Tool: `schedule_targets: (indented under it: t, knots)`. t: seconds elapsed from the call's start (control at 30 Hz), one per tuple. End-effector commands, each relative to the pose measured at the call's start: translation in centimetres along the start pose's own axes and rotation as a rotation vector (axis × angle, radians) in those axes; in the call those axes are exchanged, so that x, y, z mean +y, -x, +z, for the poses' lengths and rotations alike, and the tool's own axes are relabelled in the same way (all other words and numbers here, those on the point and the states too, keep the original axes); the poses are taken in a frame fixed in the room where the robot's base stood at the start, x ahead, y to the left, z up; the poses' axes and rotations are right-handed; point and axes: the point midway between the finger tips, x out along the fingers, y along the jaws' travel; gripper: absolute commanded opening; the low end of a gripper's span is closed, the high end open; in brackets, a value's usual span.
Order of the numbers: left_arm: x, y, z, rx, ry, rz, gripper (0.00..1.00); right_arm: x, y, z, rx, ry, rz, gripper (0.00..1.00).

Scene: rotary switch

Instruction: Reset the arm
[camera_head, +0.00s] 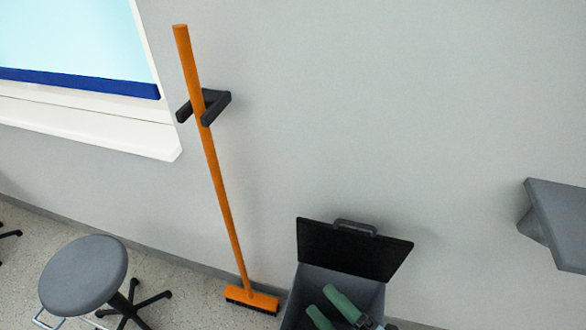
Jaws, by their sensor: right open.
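My right gripper (319,299) shows at the bottom edge, right of centre. Its two green fingers are parallel and apart, pointing up and to the left, with nothing seen between them. They overlap the opening of a grey bin in the picture; I cannot tell their height above it. The rest of my right arm is cut off by the lower edge. My left gripper is not in view. No rotary switch shows.
The grey bin has its dark lid (350,248) raised against the wall. An orange broom (222,190) leans upright in a black wall holder (217,106). A grey stool (84,275) stands lower left. A grey ledge (562,215) juts in at right.

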Motion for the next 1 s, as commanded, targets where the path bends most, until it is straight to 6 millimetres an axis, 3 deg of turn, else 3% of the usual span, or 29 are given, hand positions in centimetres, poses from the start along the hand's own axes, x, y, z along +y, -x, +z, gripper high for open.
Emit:
schedule_targets:
  t: [0.07,0.23,0.4,0.53,0.7,1.0]
  knots:
    - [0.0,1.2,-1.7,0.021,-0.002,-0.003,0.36,0.3,2.3,1.3,-0.165,-0.209,-0.041,0.76]
    - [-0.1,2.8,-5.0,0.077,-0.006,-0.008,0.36,-1.8,9.3,3.3,-0.530,-0.667,-0.118,0.76]
    - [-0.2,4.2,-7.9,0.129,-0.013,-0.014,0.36,-4.0,16.9,2.4,-0.860,-1.073,-0.155,0.76]
    - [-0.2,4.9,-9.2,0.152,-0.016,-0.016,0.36,-5.2,21.3,0.9,-1.035,-1.284,-0.164,0.76]
    - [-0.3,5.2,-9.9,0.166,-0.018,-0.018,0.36,-6.0,23.9,-0.3,-1.141,-1.407,-0.169,0.76]
    - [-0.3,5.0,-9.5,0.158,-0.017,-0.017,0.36,-6.3,24.2,-0.5,-1.153,-1.417,-0.173,0.76]
